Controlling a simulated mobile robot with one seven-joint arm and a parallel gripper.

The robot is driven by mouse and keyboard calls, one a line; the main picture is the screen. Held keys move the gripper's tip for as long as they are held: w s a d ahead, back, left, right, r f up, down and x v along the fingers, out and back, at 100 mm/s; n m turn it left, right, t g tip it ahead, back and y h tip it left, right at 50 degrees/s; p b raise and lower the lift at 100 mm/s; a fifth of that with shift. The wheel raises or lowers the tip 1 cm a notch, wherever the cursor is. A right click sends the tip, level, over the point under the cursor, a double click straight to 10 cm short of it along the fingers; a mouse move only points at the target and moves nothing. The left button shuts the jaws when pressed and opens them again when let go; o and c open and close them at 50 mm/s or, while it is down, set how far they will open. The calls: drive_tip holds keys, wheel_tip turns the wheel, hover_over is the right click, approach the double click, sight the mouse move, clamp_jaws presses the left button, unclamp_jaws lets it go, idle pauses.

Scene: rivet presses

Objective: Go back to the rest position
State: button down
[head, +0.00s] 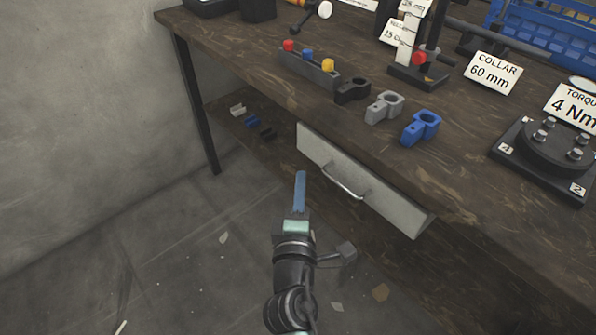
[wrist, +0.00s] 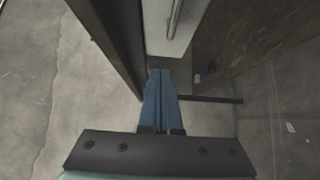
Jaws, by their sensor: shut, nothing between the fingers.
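My gripper (head: 300,176) is in front of the bench, near the pale drawer front, with its blue fingers pointing up in the head view. In the wrist view the two blue fingers of my gripper (wrist: 161,72) lie side by side, shut with nothing between them. The drawer (head: 320,154) has a metal handle (head: 343,184), which stands to the right of my fingers and apart from them. The drawer front also shows in the wrist view (wrist: 167,42), beyond the fingertips.
The wooden bench (head: 330,120) holds a black, a grey (head: 384,107) and a blue clamp (head: 420,127), a rail with coloured knobs (head: 309,66) and a torque fixture (head: 552,150). Small parts (head: 251,122) lie below the bench at left. Open floor (head: 150,240) is at left.

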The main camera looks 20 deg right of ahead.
drive_tip(key=v, duration=0.6)
drive_tip(key=w+a+r+m+t, duration=0.25)
drive_tip(key=r+m, duration=0.25)
drive_tip(key=r, duration=1)
drive_tip(key=w+a+r+m+t, duration=0.1)
drive_tip(key=a+r+m+t, duration=0.3)
drive_tip(key=r, duration=1)
drive_tip(key=s+a+r+m+t+y+p, duration=0.15)
drive_tip(key=s+a+r+y, duration=0.35)
drive_tip(key=r, duration=0.6)
drive_tip(key=s+a+r+m+t+y, duration=0.25)
drive_tip(key=s+r, duration=0.35)
drive_tip(key=r, duration=0.5)
wheel_tip(320, 180, up, 32)
drive_tip(key=p, duration=3.3)
drive_tip(key=shift+d+r, duration=0.2)
drive_tip(key=shift+d, duration=0.05)
drive_tip(key=shift+t, duration=0.25)
